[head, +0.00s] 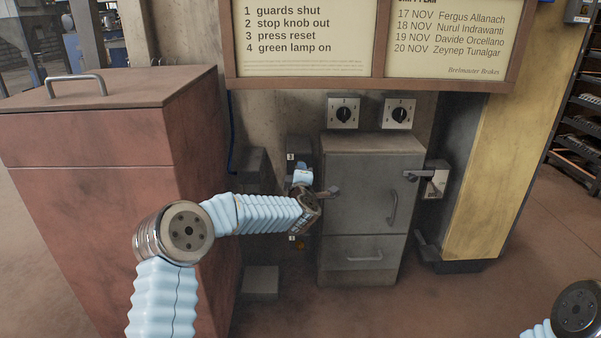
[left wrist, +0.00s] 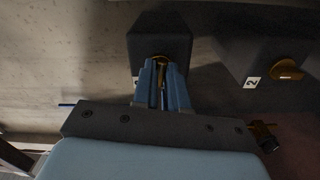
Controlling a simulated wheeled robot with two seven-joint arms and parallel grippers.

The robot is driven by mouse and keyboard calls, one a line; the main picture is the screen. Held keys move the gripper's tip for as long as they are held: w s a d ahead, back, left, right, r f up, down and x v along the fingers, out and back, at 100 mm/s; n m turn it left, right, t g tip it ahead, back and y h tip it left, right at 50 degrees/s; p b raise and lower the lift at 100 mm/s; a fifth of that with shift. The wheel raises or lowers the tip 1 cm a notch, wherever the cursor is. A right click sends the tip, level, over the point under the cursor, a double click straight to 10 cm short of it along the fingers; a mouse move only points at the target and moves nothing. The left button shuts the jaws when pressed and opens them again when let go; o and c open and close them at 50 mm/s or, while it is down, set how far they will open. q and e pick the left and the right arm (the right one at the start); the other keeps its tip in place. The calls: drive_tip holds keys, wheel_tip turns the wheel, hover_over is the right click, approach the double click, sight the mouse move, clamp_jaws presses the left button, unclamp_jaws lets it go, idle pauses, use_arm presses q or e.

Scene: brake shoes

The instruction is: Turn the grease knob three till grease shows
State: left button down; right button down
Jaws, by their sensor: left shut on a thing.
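A dark block (left wrist: 158,38) is fixed to the wall, with a small brass knob (left wrist: 161,61) on its face. My left gripper (left wrist: 162,84) is shut on this knob, its blue fingers on either side. The block's label is mostly hidden by a finger in the left wrist view. In the head view my left gripper (head: 303,176) is at the upper block, whose small white label (head: 290,157) seems to read 3. Beside it in the left wrist view is a block labelled 2 (left wrist: 252,83) with its own brass knob (left wrist: 287,69). My right gripper is out of the picture.
A grey cabinet (head: 367,222) with two dials (head: 343,113) above stands just right of my left gripper. A reddish cabinet (head: 95,180) stands to the left. A notice board (head: 380,79) hangs above. A lower orange knob (head: 299,246) sits under my gripper.

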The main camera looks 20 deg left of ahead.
use_arm(q)
drive_tip(key=c, duration=1.2)
unclamp_jaws()
drive_tip(key=shift+o, duration=0.2)
drive_tip(key=shift+s, duration=0.1)
drive_tip(key=v, duration=1.3)
drive_tip(key=shift+s, duration=0.35)
drive_tip(key=shift+d, duration=0.1)
